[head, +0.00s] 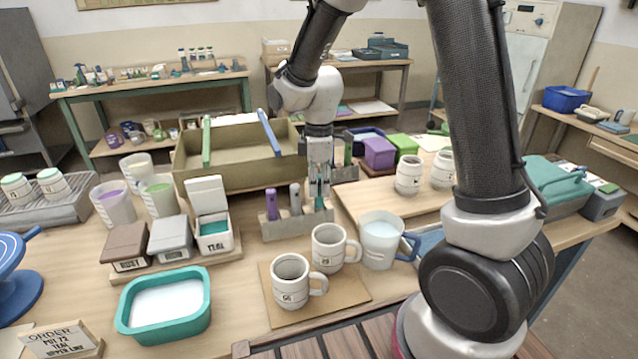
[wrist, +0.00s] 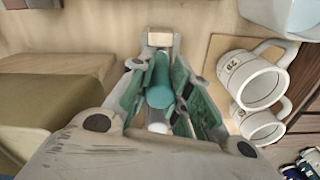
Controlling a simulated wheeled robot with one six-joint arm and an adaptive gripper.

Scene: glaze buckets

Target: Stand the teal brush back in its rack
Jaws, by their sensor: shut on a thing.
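My gripper (head: 319,168) is above the right end of the beige brush rack (head: 283,231), pointing down. It is shut on the teal brush (head: 319,191), which hangs roughly upright over or in the rack's right end. I cannot tell whether its lower end is seated in a slot. In the wrist view the teal brush handle (wrist: 160,92) shows end-on between my fingers. A purple brush (head: 270,203) and a pale grey brush (head: 295,198) stand in the rack to the left.
Two white mugs (head: 290,281) (head: 329,249) stand on a board in front of the rack, with a clear pitcher (head: 379,243) to the right. A lidded TEAL bucket (head: 222,244) stands left. A large tan bin (head: 233,170) is behind. A teal basin (head: 165,335) sits front left.

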